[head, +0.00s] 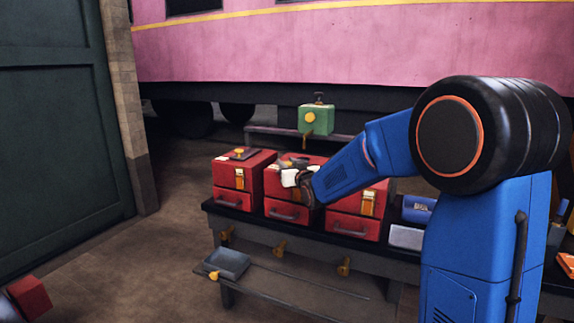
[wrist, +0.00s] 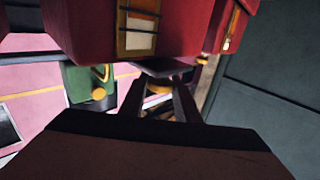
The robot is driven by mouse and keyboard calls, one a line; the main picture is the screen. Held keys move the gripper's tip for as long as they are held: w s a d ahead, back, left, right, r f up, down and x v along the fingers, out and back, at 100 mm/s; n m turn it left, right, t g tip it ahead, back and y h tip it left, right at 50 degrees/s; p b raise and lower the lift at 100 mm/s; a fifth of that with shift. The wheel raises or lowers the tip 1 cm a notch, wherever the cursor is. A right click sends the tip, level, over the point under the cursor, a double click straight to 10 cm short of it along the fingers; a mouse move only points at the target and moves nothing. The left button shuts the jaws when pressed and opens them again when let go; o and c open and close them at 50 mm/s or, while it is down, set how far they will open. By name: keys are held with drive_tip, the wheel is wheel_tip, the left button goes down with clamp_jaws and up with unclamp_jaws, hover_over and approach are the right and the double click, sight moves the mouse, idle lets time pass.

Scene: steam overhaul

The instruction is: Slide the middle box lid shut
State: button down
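Three red boxes stand in a row on the dark bench. The middle box (head: 283,210) has a drawer with a grey handle in its front. Its top is partly hidden by my gripper (head: 298,178), which is at its upper front. In the wrist view my gripper's fingers (wrist: 160,92) are apart, with a yellow round part (wrist: 158,87) showing between them. A dark flat plate (wrist: 165,68) lies just beyond the fingertips, against red box surfaces. I cannot tell whether the fingers touch the yellow part. How far the middle lid is open is hidden.
The left red box (head: 232,200) and right red box (head: 345,226) stand close on either side. A green box (head: 316,120) stands behind. A blue item (head: 418,208) and a pale box (head: 406,237) are on the bench (head: 330,240) at right.

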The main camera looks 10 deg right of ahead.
drive_tip(key=w+d, duration=0.2)
drive_tip(key=w, duration=0.1)
drive_tip(key=w+d, duration=0.1)
drive_tip(key=w, duration=0.1)
drive_tip(key=shift+d, duration=0.3)
drive_tip(key=shift+w+d+r, duration=0.1)
drive_tip(key=shift+w+d, duration=0.1)
drive_tip(key=shift+w, duration=0.05)
drive_tip(key=c, duration=1.4)
unclamp_jaws()
drive_tip(key=shift+w+d, duration=0.1)
drive_tip(key=s+d, duration=0.1)
drive_tip(key=s, duration=1)
drive_tip(key=s+d, duration=0.1)
drive_tip(key=s, duration=0.5)
drive_tip(key=shift+s+d, duration=0.1)
drive_tip(key=shift+d, duration=0.25)
